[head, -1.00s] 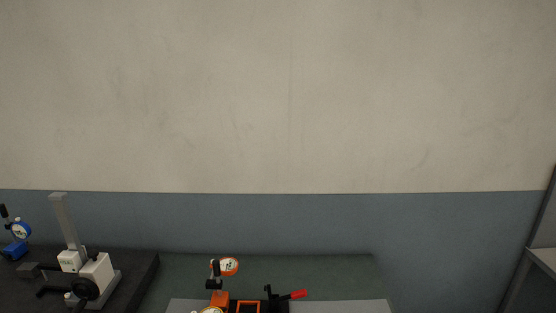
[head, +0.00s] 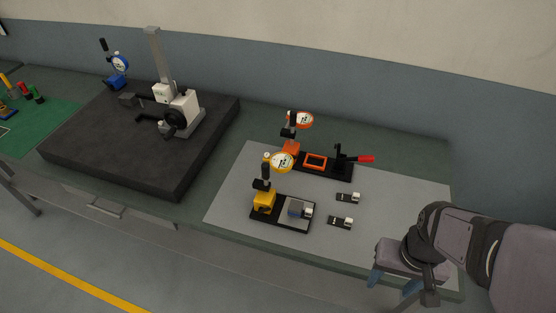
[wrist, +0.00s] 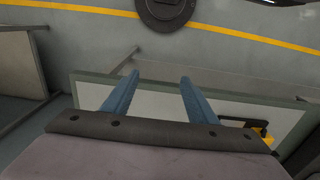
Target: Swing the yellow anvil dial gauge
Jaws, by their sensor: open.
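The yellow dial gauge (head: 279,162) has a round white face with a yellow rim. It is held on a black post above a yellow anvil block (head: 264,201), which stands on a black base plate (head: 285,225) on the grey mat. A small grey block sits on the right part of that plate. My gripper (head: 386,283) is at the front right, over the table's front edge, apart from the gauge. In the wrist view its two blue fingers (wrist: 157,98) are spread and empty. Part of the yellow anvil (wrist: 262,137) shows at the right there, partly hidden by my gripper body.
An orange dial gauge (head: 299,120) and a red-handled clamp (head: 354,159) stand behind the yellow one. Two small black parts (head: 347,197) lie on the grey mat (head: 402,196). A dark granite plate (head: 97,146) with a tall stand (head: 176,105) fills the left.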

